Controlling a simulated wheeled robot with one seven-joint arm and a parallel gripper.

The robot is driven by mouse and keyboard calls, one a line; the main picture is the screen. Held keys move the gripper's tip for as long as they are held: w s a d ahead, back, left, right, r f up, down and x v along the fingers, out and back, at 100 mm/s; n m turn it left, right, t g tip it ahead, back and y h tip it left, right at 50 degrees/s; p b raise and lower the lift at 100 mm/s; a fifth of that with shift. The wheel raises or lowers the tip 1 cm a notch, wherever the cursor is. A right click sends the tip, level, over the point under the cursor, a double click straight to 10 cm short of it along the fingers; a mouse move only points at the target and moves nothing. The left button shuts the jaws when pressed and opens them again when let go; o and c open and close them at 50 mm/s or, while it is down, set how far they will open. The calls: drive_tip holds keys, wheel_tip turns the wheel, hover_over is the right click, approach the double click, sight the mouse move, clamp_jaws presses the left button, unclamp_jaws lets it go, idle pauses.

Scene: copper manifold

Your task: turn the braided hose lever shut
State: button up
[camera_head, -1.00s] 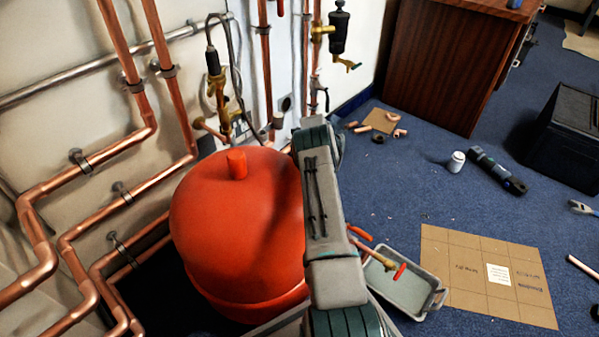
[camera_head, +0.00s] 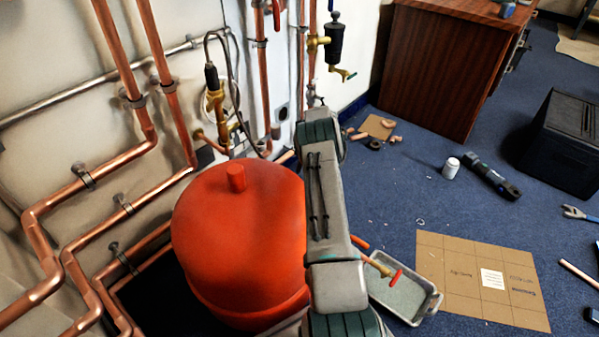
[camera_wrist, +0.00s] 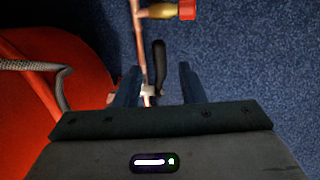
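In the wrist view my gripper (camera_wrist: 159,82) is open, its two dark fingers apart. A black lever (camera_wrist: 158,62) shows between the fingers, beside a thin copper pipe (camera_wrist: 140,45) with a small pale fitting (camera_wrist: 147,89). I cannot tell how far beyond the fingertips the lever lies; neither finger visibly touches it. A grey braided hose (camera_wrist: 35,66) curves in from the left, outside the left finger; its connection to the lever is not visible. A brass valve with a red end (camera_wrist: 187,10) is at the top. My arm hides the gripper in the head view.
A large red tank (camera_head: 235,220) stands left of my arm and close to it. Copper pipes (camera_head: 105,175) line the wall. A red-handled valve (camera_head: 383,270) projects right of my arm, above a grey tray (camera_head: 432,305). Cardboard (camera_head: 460,305) lies on the blue carpet.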

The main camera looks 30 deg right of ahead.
drive_tip(key=p+v, duration=0.1)
drive_tip(key=v, duration=0.4)
drive_tip(key=shift+d+r, duration=0.1)
drive_tip(key=shift+r, duration=0.25)
